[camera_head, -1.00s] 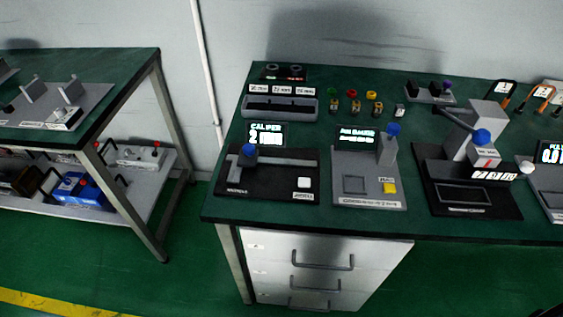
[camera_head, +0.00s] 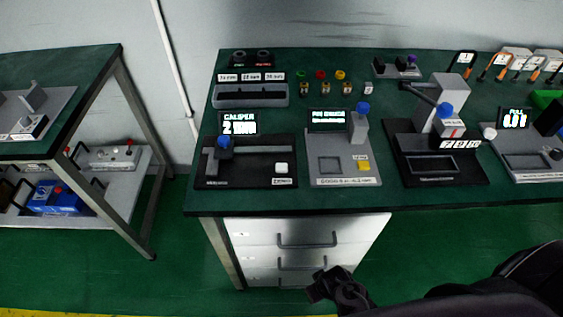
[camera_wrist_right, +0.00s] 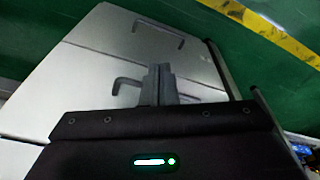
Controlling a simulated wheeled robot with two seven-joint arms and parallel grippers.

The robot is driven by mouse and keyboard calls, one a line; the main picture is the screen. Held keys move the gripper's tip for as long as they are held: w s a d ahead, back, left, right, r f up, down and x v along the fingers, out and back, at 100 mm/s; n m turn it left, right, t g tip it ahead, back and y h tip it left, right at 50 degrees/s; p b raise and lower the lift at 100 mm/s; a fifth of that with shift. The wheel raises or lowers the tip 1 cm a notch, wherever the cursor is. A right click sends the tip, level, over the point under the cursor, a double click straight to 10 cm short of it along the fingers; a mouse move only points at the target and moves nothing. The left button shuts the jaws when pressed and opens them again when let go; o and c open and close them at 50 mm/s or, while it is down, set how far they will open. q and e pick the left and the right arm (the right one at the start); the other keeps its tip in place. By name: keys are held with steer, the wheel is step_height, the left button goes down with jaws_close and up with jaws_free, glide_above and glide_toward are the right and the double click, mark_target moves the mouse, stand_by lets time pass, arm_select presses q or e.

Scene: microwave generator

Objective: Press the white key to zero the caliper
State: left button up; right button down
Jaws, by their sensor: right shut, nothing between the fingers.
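The caliper (camera_head: 250,177) is a black-based device at the left of the green bench, with a grey beam, a blue knob (camera_head: 224,142) and a lit display (camera_head: 239,122) reading "CALIPER" and a value starting with 2. Its white key (camera_head: 281,168) sits at the base's right front, uncovered. My right gripper (camera_head: 325,284) is in front of the drawers, below the bench top and well short of the key. In the right wrist view its fingers (camera_wrist_right: 159,78) are together and empty, with the drawers behind. My left gripper is not in view.
A grey device (camera_head: 341,170) with a yellow key (camera_head: 363,166) stands right of the caliper. A black-based press (camera_head: 433,165) stands farther right. A grey trough (camera_head: 250,95) lies behind the caliper. The bench's front edge (camera_head: 300,207) lies between my right gripper and the devices.

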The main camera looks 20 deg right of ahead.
steer(key=w+r+n+t, duration=0.1)
steer(key=w+r, duration=0.2)
steer(key=r, duration=0.8)
steer(key=w+a+r+n+t+p, duration=0.1)
steer(key=w+r+n, duration=0.1)
steer(key=r, duration=1)
steer(key=w+a+r+n+t+p, duration=0.1)
steer(key=w+r, duration=0.2)
steer(key=r, duration=0.8)
steer(key=shift+w+r, duration=0.35)
steer(key=shift+r, duration=0.05)
steer(key=w+a+r+n+t+y, duration=0.2)
steer(key=w+a+r+n, duration=0.3)
steer(key=n, duration=0.9)
steer(key=w+a+r+n+t+y, duration=0.25)
steer(key=w+r+n, duration=0.35)
steer(key=n, duration=0.8)
steer(key=w+d+n+g, duration=0.1)
steer(key=w+d+n, duration=0.2)
steer(key=n, duration=1.3)
steer(key=d+h, duration=0.1)
steer(key=d, duration=0.1)
steer(key=shift+d, duration=0.3)
steer(key=shift+f+g, duration=0.1)
steer(key=shift+g, duration=0.15)
